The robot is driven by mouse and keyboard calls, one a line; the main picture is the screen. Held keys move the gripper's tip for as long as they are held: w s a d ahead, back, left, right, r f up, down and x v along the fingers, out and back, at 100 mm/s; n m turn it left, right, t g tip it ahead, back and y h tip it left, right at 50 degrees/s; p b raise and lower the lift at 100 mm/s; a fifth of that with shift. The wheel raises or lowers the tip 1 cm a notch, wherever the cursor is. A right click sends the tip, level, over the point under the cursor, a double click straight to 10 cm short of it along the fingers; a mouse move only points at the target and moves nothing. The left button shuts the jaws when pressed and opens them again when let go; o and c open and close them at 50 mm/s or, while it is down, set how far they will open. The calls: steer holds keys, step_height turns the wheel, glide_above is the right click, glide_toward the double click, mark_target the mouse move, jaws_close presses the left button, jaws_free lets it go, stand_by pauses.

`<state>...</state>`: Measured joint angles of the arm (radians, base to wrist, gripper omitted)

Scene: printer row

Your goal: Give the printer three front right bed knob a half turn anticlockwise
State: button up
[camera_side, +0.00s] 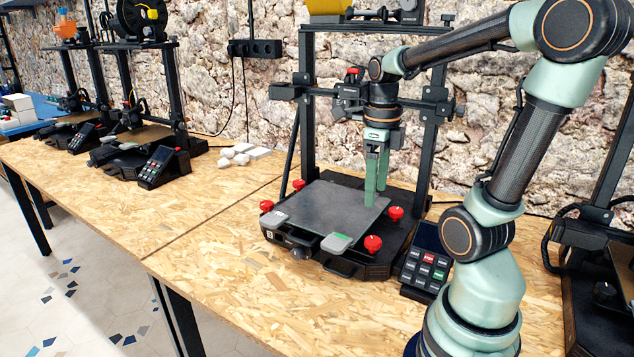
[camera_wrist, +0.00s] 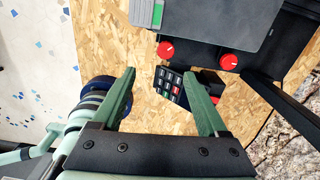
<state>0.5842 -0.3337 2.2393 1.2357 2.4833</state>
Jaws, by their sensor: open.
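The front right bed knob (camera_side: 373,244) is red and sits at the near right corner of the dark print bed (camera_side: 325,210). In the wrist view this knob (camera_wrist: 165,51) shows a small white mark and lies beyond the fingertips. My gripper (camera_side: 375,198) points down over the right part of the bed, behind and above the knob. Its two green fingers (camera_wrist: 160,74) are open with nothing between them. A second red knob (camera_side: 395,213) sits at the rear right corner and is also in the wrist view (camera_wrist: 228,62). I cannot tell the fingertips' exact height above the bed.
Two more red knobs (camera_side: 266,206) are on the bed's left side. A grey-green clip (camera_side: 337,242) sits on the front edge. A keypad (camera_side: 425,264) stands right of the printer. The upright frame (camera_side: 430,130) rises behind. The wooden table (camera_side: 225,270) is clear at front left.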

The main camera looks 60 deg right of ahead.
step_height(320, 180, up, 5)
steer(key=w+n+t+h, duration=0.1)
steer(key=w+n+t, duration=0.2)
steer(key=w+n, duration=2.1)
steer(key=shift+w+d+r+n+t, duration=0.15)
steer(key=shift+d+r+n+t, duration=0.2)
steer(key=shift+n, duration=1.65)
steer(key=m+g+y, duration=0.1)
steer(key=m+g, duration=0.3)
steer(key=m, duration=1.8)
glide_toward(373, 240)
steer(key=shift+m, duration=0.3)
step_height(373, 240, down, 8)
steer(key=shift+f, duration=0.1)
